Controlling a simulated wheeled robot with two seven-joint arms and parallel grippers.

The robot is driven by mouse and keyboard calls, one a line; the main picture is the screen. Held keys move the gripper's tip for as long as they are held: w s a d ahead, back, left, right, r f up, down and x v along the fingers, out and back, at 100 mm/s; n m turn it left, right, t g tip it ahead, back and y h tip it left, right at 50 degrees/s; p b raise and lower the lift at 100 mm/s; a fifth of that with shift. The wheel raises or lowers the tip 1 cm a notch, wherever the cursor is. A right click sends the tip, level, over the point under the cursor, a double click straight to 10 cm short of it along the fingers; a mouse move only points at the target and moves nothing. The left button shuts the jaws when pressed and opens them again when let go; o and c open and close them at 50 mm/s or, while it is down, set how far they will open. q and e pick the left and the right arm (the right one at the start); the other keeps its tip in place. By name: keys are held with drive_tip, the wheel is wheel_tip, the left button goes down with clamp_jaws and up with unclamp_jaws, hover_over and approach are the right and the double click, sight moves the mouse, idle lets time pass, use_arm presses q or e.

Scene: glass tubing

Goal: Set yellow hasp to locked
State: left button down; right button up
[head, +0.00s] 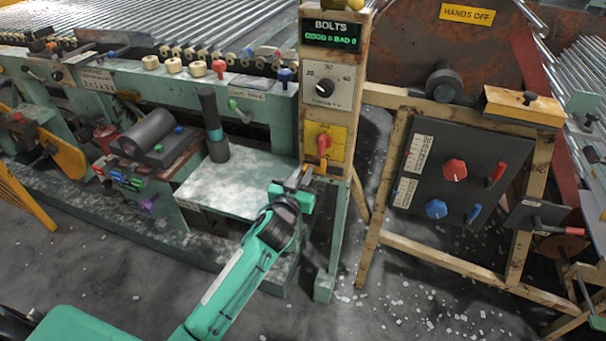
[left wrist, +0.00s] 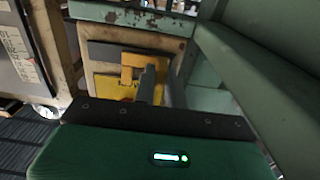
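The yellow hasp (head: 317,160) is a small orange-yellow piece low on the tan post, below the red switch on its yellow plate. In the left wrist view a yellow bracket-like piece (left wrist: 132,62) stands out from a tan panel, with more yellow below it. My left gripper (head: 300,176) is right at the hasp, its narrow grey fingers pointing at it. In the left wrist view the fingers (left wrist: 150,85) look close together and overlap the yellow piece. I cannot tell whether they grip it. My right gripper is not in view.
The post carries a BOLTS display (head: 331,35), a dial (head: 326,86) and a red switch (head: 324,143). A pale table (head: 245,180) with a grey cylinder (head: 216,148) stands left. A dark control panel (head: 455,175) with red and blue knobs stands right. Debris litters the floor.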

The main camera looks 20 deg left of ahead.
sight(318, 168)
use_arm(q)
drive_tip(key=shift+d, duration=1.4)
drive_tip(key=c, duration=1.4)
unclamp_jaws()
drive_tip(key=shift+d, duration=0.1)
drive_tip(key=shift+c, duration=0.2)
drive_tip(key=shift+s, duration=0.1)
